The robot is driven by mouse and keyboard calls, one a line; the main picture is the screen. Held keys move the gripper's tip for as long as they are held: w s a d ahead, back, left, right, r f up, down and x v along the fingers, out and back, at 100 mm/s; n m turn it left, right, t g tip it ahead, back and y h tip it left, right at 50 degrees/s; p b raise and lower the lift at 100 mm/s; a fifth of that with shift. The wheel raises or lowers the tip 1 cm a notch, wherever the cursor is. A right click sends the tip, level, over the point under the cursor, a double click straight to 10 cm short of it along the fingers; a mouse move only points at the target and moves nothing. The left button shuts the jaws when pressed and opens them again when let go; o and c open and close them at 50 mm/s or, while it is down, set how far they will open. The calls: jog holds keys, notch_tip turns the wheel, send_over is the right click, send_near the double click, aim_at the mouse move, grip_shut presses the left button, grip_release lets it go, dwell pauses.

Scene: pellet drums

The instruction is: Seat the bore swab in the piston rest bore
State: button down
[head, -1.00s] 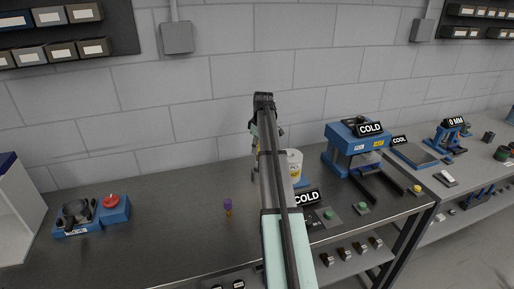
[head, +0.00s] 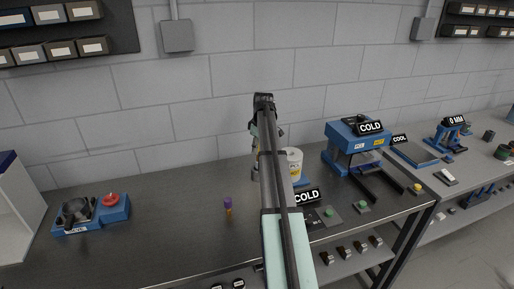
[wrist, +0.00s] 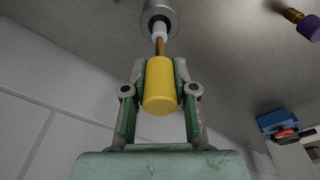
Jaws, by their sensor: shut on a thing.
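The bore swab (wrist: 160,88) has a yellow handle, a thin brass-coloured rod and a white tip section. My gripper (wrist: 160,72) is shut on the yellow handle, one finger on each side. The swab points away from my gripper toward a grey metal cylinder (wrist: 151,10) at the top of the wrist view, which looks like the piston rest. The white section meets the cylinder's near face, in line with it. I cannot tell how deep the tip sits in the bore. In the head view my arm hides most of the gripper and swab.
A purple-topped piece (head: 228,203) stands on the bench (head: 165,215) left of my arm. A white labelled drum (head: 294,161) stands just right of my arm. A blue press (head: 350,140) is further right, and a blue station with a red button (head: 110,199) far left.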

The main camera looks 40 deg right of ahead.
aim_at(257, 161)
jog(key=shift+f+b, duration=0.95)
jog(key=shift+f, duration=1.8)
dwell(0.6)
jog(key=c, duration=0.8)
grip_release()
jog(key=shift+c, duration=0.2)
